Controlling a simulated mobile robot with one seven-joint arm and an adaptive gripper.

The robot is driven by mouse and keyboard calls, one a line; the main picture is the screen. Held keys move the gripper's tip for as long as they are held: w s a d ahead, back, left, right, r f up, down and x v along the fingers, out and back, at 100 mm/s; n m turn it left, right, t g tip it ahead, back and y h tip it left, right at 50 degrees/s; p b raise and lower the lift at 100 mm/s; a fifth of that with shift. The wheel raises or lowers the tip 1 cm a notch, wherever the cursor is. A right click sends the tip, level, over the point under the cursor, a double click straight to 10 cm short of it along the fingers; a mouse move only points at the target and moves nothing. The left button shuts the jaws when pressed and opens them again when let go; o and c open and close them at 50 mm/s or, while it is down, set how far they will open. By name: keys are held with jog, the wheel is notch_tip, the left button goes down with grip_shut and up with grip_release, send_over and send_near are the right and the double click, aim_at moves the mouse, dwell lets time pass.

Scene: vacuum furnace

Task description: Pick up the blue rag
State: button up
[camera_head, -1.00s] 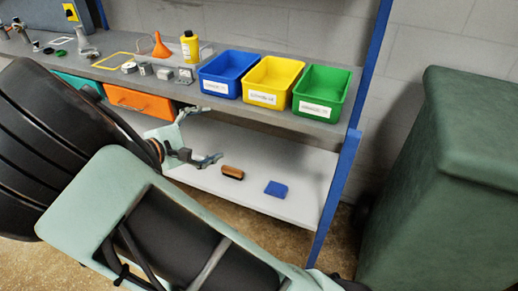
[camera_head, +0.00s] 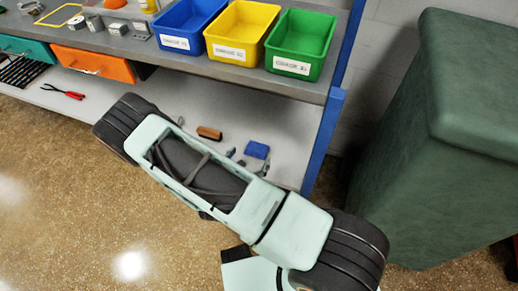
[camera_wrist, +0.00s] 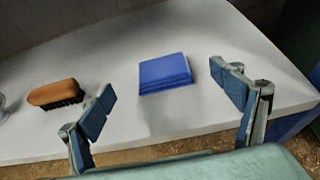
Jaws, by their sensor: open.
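The blue rag (camera_head: 257,150) is a folded square lying flat on the white lower shelf (camera_head: 284,172) of the workbench, near its right end. In the wrist view the rag (camera_wrist: 165,73) lies beyond my gripper (camera_wrist: 168,108), roughly centred between its fingers. The fingers are spread wide apart with blue pads, and nothing is between them. In the head view my arm hides most of my gripper (camera_head: 241,160); only bits of its fingers show just left of and below the rag.
A wooden brush (camera_head: 209,133) lies left of the rag; it also shows in the wrist view (camera_wrist: 56,94). The bench top with blue, yellow and green (camera_head: 300,43) bins overhangs the shelf. A blue post (camera_head: 322,140) and a large green container (camera_head: 450,140) stand at the right.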

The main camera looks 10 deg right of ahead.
aim_at(257, 147)
jog(key=x, duration=0.2)
jog(key=shift+w+d+f, duration=0.15)
jog(key=shift+w+f, duration=0.05)
jog(key=shift+w, duration=0.05)
jog(key=b+x, duration=0.1)
jog(key=x, duration=0.1)
jog(key=b+x, duration=0.1)
jog(key=x, duration=0.2)
jog(key=shift+f, duration=0.4)
jog(key=shift+r, duration=0.1)
jog(key=c, duration=1.2)
jog(key=shift+o, duration=0.2)
jog(key=shift+r, duration=0.1)
